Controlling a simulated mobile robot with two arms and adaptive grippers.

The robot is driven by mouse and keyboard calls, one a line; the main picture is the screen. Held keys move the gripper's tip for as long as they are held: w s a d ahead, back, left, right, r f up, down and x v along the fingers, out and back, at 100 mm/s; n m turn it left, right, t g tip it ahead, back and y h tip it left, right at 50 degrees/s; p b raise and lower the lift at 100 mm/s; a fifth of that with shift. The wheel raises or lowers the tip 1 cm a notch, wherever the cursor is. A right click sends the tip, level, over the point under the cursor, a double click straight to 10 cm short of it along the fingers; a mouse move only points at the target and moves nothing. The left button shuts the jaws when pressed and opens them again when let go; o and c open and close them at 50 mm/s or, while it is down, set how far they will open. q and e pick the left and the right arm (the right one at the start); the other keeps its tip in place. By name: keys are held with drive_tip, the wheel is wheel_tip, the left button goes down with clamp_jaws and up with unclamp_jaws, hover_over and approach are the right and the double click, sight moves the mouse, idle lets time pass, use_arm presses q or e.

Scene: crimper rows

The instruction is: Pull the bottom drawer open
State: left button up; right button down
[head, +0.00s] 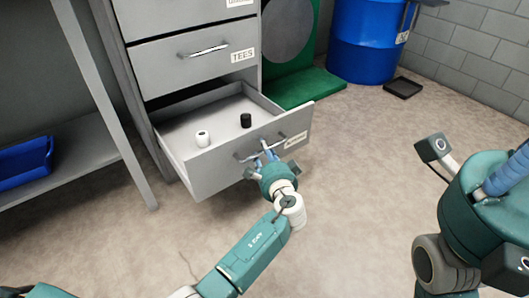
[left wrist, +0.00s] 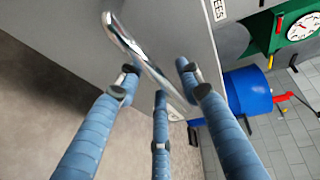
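The bottom drawer (head: 225,165) stands well out from the grey cabinet, and its inside shows in the head view. A white item (head: 202,138) and a black item (head: 246,120) stand in it. Its metal bar handle (head: 283,139) is on the front, and it also shows in the left wrist view (left wrist: 135,48). My left gripper (head: 264,151) is at this handle. Its blue fingers (left wrist: 158,78) lie on both sides of the bar; whether they press on it is unclear. My right gripper (head: 508,176) is partly cut off at the right edge, away from the drawer.
A closed drawer labelled TEES (head: 193,65) is above. A blue barrel (head: 366,40) and a green stand (head: 300,88) are behind to the right. A black tray (head: 402,88) lies on the floor. A shelf with a blue bin (head: 25,160) is left. Floor right of the drawer is clear.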

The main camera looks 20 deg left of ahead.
use_arm(q)
drive_tip(key=v, duration=1.2)
